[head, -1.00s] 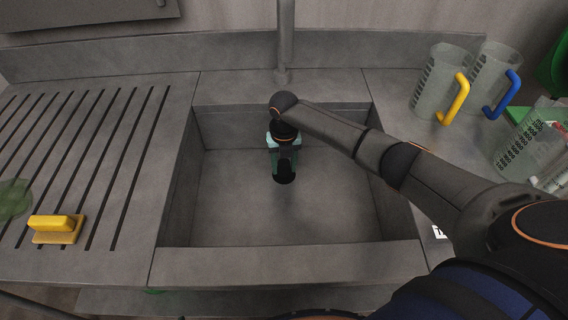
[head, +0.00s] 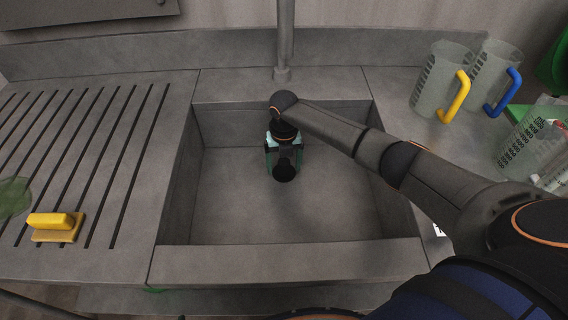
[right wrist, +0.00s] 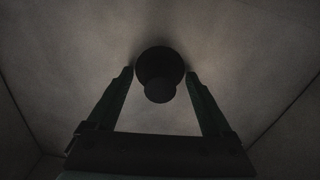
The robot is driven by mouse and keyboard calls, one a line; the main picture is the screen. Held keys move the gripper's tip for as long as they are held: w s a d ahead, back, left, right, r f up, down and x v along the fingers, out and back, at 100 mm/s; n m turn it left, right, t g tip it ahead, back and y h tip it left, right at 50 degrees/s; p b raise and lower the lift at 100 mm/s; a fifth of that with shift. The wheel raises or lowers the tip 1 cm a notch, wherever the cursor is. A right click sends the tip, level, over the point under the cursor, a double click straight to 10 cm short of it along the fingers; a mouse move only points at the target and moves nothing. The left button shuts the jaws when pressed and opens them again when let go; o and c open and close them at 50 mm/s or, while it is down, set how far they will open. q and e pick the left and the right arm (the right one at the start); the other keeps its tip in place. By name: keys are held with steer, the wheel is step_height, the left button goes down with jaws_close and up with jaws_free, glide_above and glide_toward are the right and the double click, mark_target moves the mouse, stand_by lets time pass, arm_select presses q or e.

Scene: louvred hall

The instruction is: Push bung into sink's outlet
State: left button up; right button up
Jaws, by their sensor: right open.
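The black bung (right wrist: 160,61) is a round disc with a knob on top. It lies against the sink floor between my fingertips in the right wrist view, and in the head view the bung (head: 285,172) shows as a dark round shape. My right gripper (head: 284,167) is down inside the grey sink (head: 290,256). In the right wrist view my right gripper (right wrist: 159,75) is open, with a finger on either side of the bung. The outlet cannot be seen apart from the bung, so how deep the bung sits cannot be told. My left gripper is not in view.
Clear jugs with a yellow handle (head: 455,97) and a blue handle (head: 503,93) stand on the right. A tap pipe (head: 284,40) rises behind. The sink's remaining floor is clear.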

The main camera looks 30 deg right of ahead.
mark_target(284, 162)
step_height(284, 162, up, 7)
steer(key=p, duration=0.7)
steer(key=shift+r, duration=0.1)
step_height(284, 162, up, 12)
steer(key=shift+r, duration=0.2)
